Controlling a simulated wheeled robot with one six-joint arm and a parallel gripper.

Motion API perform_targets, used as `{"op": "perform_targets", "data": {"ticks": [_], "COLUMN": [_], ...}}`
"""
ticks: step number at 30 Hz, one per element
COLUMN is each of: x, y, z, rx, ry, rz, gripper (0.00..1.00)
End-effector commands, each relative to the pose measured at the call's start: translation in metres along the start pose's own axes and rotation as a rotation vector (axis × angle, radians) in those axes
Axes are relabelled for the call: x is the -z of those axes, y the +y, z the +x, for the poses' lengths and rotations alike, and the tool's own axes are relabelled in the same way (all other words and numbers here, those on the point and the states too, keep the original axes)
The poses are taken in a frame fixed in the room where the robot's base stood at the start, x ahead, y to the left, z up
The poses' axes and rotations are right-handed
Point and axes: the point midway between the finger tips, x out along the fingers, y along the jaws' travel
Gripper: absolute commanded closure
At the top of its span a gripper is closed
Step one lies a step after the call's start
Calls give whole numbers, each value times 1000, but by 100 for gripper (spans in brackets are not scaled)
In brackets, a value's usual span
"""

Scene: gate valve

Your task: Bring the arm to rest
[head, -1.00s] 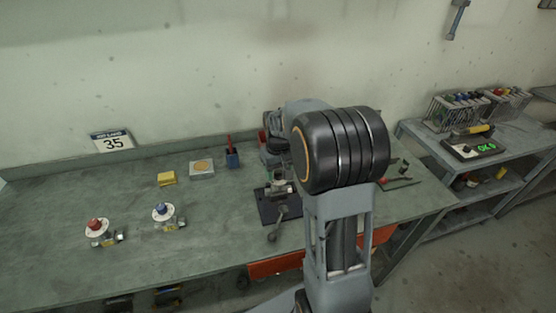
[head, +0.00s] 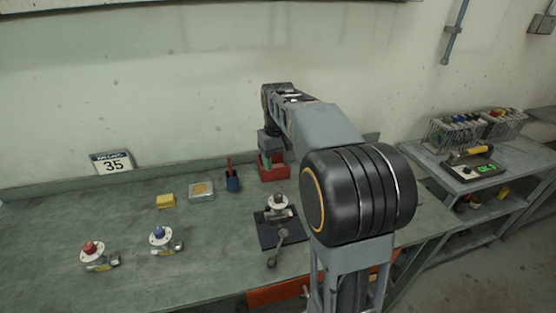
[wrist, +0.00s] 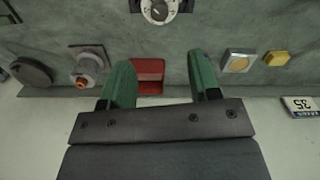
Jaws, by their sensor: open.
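My gripper (head: 267,161) hangs over the back of the bench, pointing down, partly hidden by my own arm in the head view. In the wrist view my gripper (wrist: 160,72) has its two green fingers wide apart, with nothing between them. A red bin (head: 273,172) is below it at the back of the bench; it also shows beyond the fingers in the wrist view (wrist: 149,70). A valve (head: 279,204) stands on a dark plate (head: 268,236) in front of the bin; its top shows at the upper edge of the wrist view (wrist: 157,10).
A red-topped valve (head: 92,250) and a blue-topped valve (head: 160,237) stand on the left of the bench (head: 190,280). A shelf unit (head: 480,178) stands right.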

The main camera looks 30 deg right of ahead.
Motion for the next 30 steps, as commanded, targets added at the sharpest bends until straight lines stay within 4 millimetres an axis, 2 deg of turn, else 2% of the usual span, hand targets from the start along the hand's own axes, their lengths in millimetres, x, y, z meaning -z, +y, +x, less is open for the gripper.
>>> {"op": "perform_targets", "data": {"ticks": [15,16,18,20,22,30], "x": [3,5,0,-11,-31,-119], "y": [1,1,0,-4,-16,-64], "z": [0,2,22,32,40,60], "rx": [-3,-5,-5,-8,-12,-12], "ry": [15,27,26,42,76,238], "rz": [15,26,56,77,91,67], "gripper": [44,44,44,44,44,44]}}
